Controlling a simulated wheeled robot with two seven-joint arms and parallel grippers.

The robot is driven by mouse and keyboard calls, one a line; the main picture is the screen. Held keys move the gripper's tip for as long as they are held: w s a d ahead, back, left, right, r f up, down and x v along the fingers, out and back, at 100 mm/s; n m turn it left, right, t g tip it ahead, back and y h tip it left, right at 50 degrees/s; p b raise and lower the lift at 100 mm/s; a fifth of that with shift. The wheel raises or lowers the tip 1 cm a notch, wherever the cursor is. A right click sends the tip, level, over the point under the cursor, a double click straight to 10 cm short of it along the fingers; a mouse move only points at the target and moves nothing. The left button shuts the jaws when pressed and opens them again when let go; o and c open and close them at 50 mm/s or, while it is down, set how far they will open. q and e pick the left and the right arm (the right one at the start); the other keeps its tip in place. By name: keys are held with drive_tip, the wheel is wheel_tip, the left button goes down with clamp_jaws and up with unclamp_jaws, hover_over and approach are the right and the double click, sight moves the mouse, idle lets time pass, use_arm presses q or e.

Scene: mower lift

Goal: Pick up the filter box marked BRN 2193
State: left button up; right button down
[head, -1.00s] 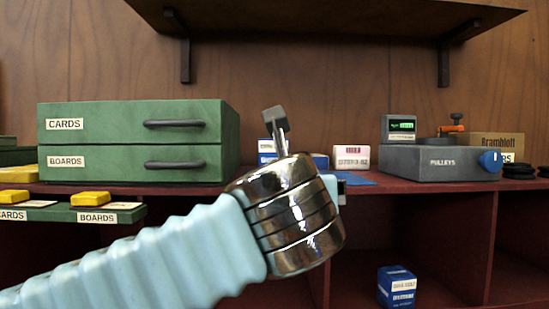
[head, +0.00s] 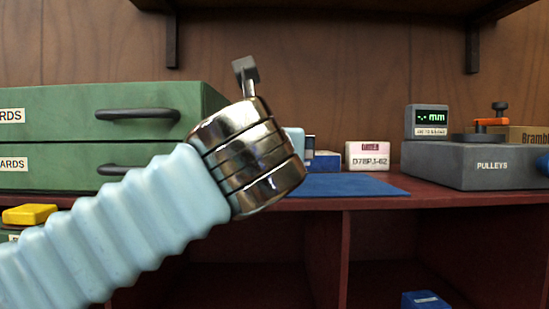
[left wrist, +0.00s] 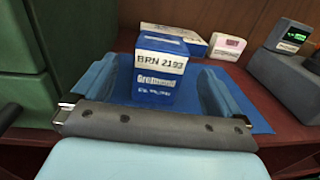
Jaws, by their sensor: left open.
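The filter box marked BRN 2193 (left wrist: 160,72), blue with a white label band, stands upright on a blue mat (left wrist: 262,122) in the left wrist view. My left gripper (left wrist: 158,80) is open, with one blue finger on each side of the box. Gaps show between the fingers and the box, so it is not gripped. In the head view my left wrist (head: 250,155) covers most of the gripper and the box. My right gripper is in neither view.
Behind the box lie a flat blue-and-white box (left wrist: 185,38) and a white-and-pink box (head: 367,155) marked D7BPJ-62. A green drawer cabinet (head: 60,150) stands left, a grey PULLEYS unit (head: 480,165) right. Another blue box (head: 424,300) sits in the compartment below.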

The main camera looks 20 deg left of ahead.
use_arm(q)
drive_tip(key=w, duration=0.3)
drive_tip(key=w+a+p, duration=0.1)
drive_tip(key=w, duration=0.5)
drive_tip(key=shift+w+a, duration=0.2)
drive_tip(key=shift+a, duration=0.2)
drive_tip(key=c, duration=1.2)
drive_tip(key=shift+c, duration=0.2)
